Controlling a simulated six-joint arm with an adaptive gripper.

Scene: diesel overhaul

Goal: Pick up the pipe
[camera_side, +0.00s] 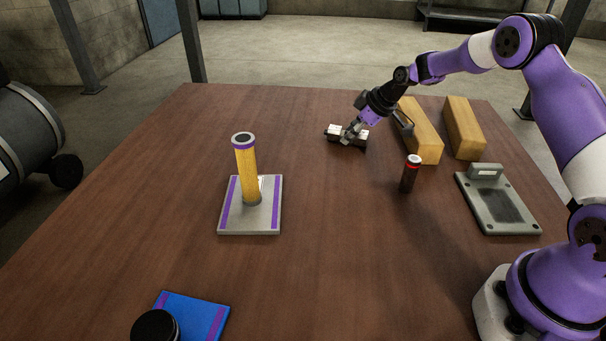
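A yellow upright tube (247,172) with a purple rim and dark open top looks like the pipe. It stands on a grey plate (231,224) with purple stripes, left of the table's middle. My gripper (350,134) is well to its right and farther back, pointing down at a small black and white part (333,132) on the table. The fingertips overlap this part in the picture. I cannot tell whether they touch or grip it, and the fingers are too small to read as open or shut.
A dark red cylinder (410,175) stands upright right of the middle. Two yellow blocks (422,135) (463,128) lie behind it. A grey tray-like plate (498,205) lies at right. A blue plate (207,313) and black round thing (155,328) are at the front. The front middle is clear.

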